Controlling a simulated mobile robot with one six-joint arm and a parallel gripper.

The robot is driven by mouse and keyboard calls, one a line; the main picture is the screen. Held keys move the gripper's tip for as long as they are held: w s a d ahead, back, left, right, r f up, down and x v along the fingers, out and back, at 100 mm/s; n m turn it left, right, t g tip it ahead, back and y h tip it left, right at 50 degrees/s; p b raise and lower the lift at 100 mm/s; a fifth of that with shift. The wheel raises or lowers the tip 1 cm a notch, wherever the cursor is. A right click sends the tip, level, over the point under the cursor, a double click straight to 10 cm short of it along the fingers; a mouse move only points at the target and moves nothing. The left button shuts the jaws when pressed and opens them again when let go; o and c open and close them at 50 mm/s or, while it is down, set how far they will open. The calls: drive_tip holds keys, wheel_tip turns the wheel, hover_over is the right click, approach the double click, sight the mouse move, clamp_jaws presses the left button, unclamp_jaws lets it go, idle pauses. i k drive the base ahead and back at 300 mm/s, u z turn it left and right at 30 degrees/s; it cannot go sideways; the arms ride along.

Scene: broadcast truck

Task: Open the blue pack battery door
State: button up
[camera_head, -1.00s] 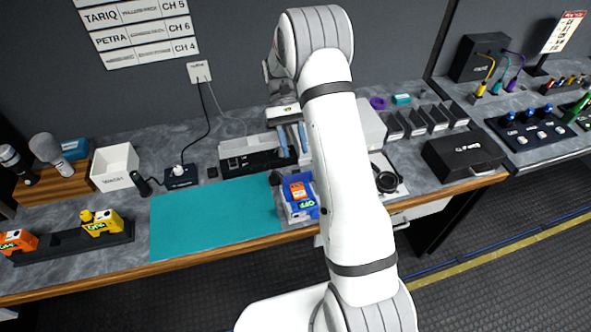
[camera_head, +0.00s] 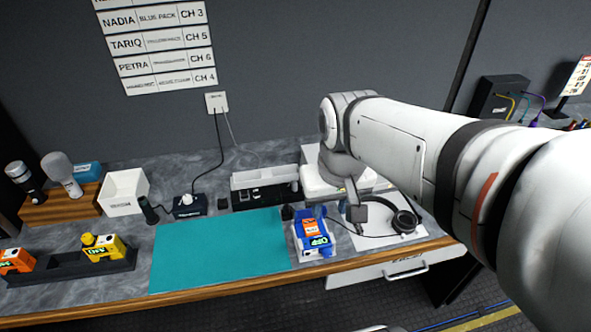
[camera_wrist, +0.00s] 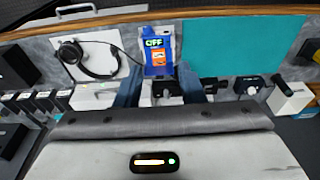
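The blue pack (camera_head: 301,243) lies on the counter just right of the teal mat. It has an orange label and a lit green display reading OFF. It also shows in the wrist view (camera_wrist: 149,57), upright in the picture, top centre. Its battery door cannot be made out, nor whether it is open or shut. My gripper (camera_head: 338,212) is beside the pack, behind and to its right in the head view. In the wrist view my gripper (camera_wrist: 160,76) has its two blue-grey fingers spread apart, with the pack beyond their tips. Nothing is between the fingers.
The teal mat (camera_head: 215,252) is clear. Headphones (camera_head: 404,221) lie on a white sheet to the right. A white-and-black tray (camera_head: 262,196) stands behind the pack. Yellow (camera_head: 104,249) and orange (camera_head: 15,262) packs sit in a black rack at left. A drawer (camera_head: 380,270) is below the counter.

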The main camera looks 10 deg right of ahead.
sight(307, 213)
drive_tip(key=z, duration=2.1)
drive_tip(key=k, duration=1.5)
drive_tip(key=u, duration=1.4)
drive_tip(key=i, duration=1)
